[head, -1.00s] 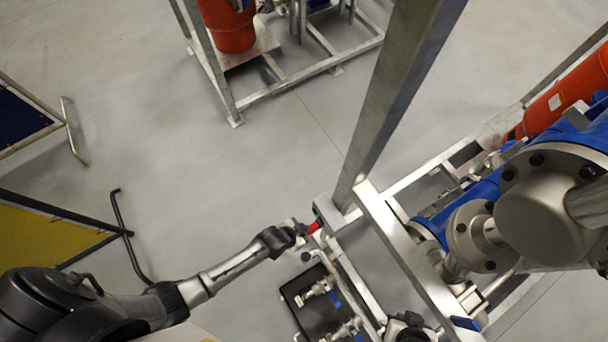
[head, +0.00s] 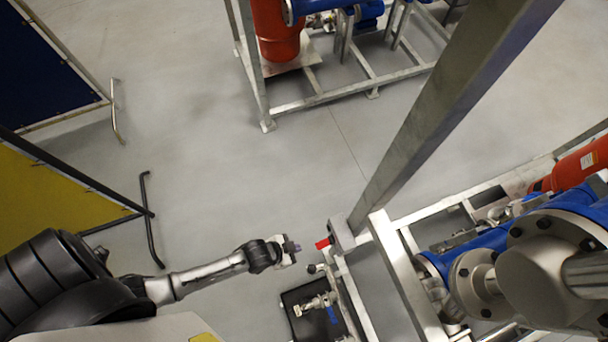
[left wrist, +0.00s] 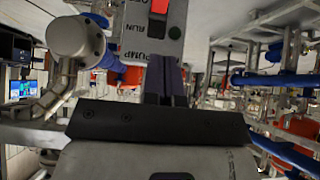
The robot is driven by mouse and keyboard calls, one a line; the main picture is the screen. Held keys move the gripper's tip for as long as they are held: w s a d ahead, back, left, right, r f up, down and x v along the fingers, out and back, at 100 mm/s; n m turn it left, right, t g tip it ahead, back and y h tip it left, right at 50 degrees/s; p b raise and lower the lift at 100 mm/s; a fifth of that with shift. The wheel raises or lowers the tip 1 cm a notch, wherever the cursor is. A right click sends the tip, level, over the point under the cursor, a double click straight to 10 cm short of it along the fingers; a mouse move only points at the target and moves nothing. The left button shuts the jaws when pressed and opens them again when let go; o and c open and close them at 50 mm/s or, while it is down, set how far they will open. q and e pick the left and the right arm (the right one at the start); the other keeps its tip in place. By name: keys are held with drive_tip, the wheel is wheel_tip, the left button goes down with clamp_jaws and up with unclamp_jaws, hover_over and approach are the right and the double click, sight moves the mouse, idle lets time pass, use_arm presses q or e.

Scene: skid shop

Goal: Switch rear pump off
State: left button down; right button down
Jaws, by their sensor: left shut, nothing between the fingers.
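The red pump switch (head: 322,243) sits at the foot of the grey upright post in the head view. In the left wrist view the red switch (left wrist: 160,7) shows at the top edge, cut off, on a grey panel (left wrist: 135,40) with the words PUMP and RUN. I cannot tell which position the switch is in. My left gripper (head: 293,248) is shut and empty, a small gap left of the switch, pointing toward it. Its closed fingers (left wrist: 166,80) show below the panel in the left wrist view. My right gripper is not in view.
A grey post (head: 440,110) rises beside the switch. Blue pipework (head: 475,235) and a red cylinder (head: 575,168) lie to the right. A black tray (head: 300,297) with valves is below the switch. A yellow panel (head: 45,195) stands at left. Open floor lies between.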

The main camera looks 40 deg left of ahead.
use_arm(q)
drive_tip(key=shift+v, duration=0.95)
drive_tip(key=shift+s+a+f, duration=0.15)
drive_tip(key=shift+s+f, duration=0.05)
drive_tip(key=s+a+r+n+g+y+p, duration=0.1)
drive_tip(key=r+p, duration=0.3)
drive_tip(key=r, duration=0.7)
drive_tip(key=s+a+r+n+g+y+p, duration=0.1)
drive_tip(key=r+p, duration=0.4)
drive_tip(key=r, duration=0.6)
drive_tip(key=s+a+r+n+g+y+p, duration=0.1)
drive_tip(key=a+r+p, duration=0.3)
drive_tip(key=r, duration=0.7)
drive_tip(key=shift+s+a+n+y+p, duration=0.35)
drive_tip(key=shift+s+a+n+y, duration=0.2)
drive_tip(key=shift+s, duration=0.35)
